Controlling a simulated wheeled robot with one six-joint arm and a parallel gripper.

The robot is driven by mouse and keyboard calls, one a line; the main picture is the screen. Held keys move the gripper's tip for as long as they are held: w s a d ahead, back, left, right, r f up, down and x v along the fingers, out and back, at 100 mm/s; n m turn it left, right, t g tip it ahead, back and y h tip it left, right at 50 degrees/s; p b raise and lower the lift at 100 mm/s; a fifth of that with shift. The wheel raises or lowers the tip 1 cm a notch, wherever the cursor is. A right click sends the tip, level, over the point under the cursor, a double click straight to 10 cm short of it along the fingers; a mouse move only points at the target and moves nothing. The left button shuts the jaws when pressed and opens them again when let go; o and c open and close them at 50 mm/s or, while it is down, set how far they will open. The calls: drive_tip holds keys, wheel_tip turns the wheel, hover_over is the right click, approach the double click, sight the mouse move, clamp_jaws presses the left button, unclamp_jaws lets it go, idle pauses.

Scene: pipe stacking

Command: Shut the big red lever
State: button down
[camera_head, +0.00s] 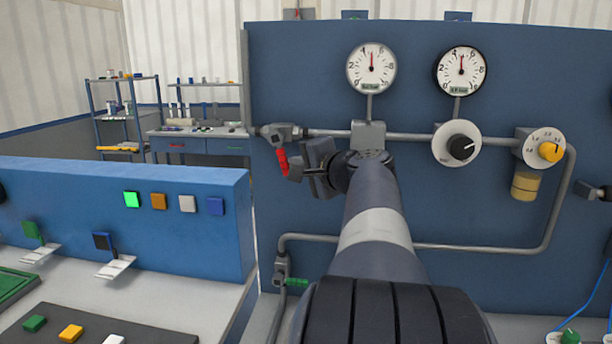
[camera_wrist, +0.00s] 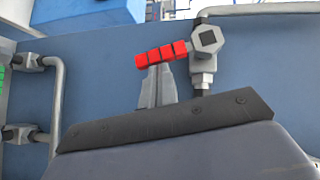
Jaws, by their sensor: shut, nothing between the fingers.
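The big red lever (camera_head: 282,162) hangs down, slightly tilted, from a grey valve (camera_head: 281,133) on the pipe at the left of the blue panel. My gripper (camera_head: 291,172) is shut and empty, with its tips right beside the lever's lower part on the right. In the wrist view, the red lever (camera_wrist: 161,54) runs left from the grey hexagonal valve body (camera_wrist: 208,40). The shut fingers of my gripper (camera_wrist: 156,70) reach up to the lever and overlap it. I cannot tell whether they touch it.
Two gauges (camera_head: 371,69) sit above the pipe. A black-pointer dial (camera_head: 456,143) and a yellow-knob dial (camera_head: 544,149) are to the right. A small green lever (camera_head: 297,282) is on a lower pipe. A blue button console (camera_head: 120,215) stands at the left.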

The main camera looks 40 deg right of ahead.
drive_tip(key=w+f+m+t+b, duration=0.1)
drive_tip(key=b, duration=0.2)
drive_tip(key=shift+a, duration=0.4)
drive_tip(key=shift+w+a+f+b, duration=0.1)
drive_tip(key=shift+b, duration=0.35)
